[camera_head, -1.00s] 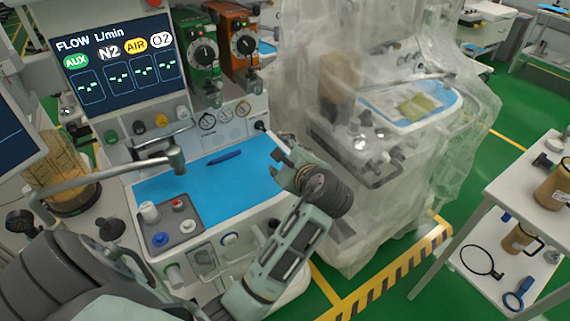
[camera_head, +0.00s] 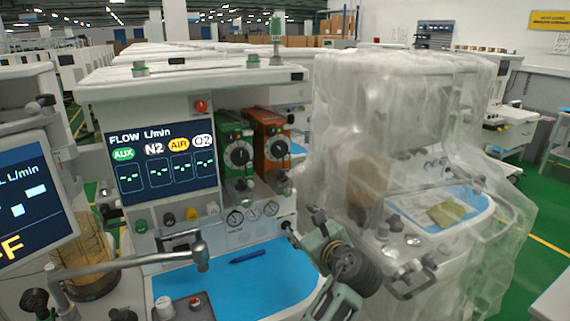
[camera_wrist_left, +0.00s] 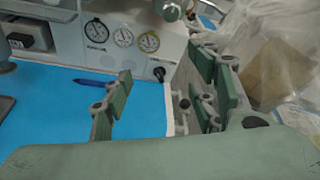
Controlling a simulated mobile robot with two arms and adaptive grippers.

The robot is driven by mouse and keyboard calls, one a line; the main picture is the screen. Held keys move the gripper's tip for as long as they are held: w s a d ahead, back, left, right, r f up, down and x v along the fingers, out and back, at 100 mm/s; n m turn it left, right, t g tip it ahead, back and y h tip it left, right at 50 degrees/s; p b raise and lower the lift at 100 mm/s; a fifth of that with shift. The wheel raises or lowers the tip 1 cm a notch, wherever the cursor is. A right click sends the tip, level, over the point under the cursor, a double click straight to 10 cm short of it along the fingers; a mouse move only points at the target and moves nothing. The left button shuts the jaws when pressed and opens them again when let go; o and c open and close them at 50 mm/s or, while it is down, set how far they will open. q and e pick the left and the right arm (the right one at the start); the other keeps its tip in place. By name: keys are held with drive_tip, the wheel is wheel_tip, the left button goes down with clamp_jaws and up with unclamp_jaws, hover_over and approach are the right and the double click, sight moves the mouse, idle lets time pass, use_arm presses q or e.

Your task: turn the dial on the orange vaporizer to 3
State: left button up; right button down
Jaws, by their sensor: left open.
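The orange vaporizer (camera_head: 264,126) stands at the right of the anaesthesia machine's top section in the head view. Its round black-and-white dial (camera_head: 277,149) faces me; its numbers are too small to read. My left gripper (camera_head: 303,222) is below and to the right of the dial, apart from it, near the right edge of the blue worktop. In the left wrist view the gripper (camera_wrist_left: 160,92) has its fingers spread with nothing between them. The orange vaporizer is not clearly visible there. My right gripper is not in view.
A green vaporizer (camera_head: 230,130) with a similar dial stands directly left of the orange one. A flow screen (camera_head: 163,165) is further left. A blue pen (camera_head: 248,256) lies on the blue worktop (camera_head: 225,285). A plastic-covered cart (camera_head: 400,110) stands close on the right.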

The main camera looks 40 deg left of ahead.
sight(280, 150)
use_arm(q)
drive_tip(key=w+a+r+m+y+b, duration=0.1)
drive_tip(key=w+a+r+m+y, duration=0.2)
drive_tip(key=r, duration=0.4)
drive_tip(key=w+a+r+m+y, duration=0.1)
drive_tip(key=w+a+r+m, duration=0.3)
drive_tip(key=a+r+m, duration=0.2)
drive_tip(key=shift+g, duration=0.4)
drive_tip(key=p+x, duration=0.1)
drive_tip(key=x, duration=0.6)
drive_tip(key=shift+w+a+r, duration=0.15)
drive_tip(key=shift+a, duration=0.15)
drive_tip(key=c, duration=1.1)
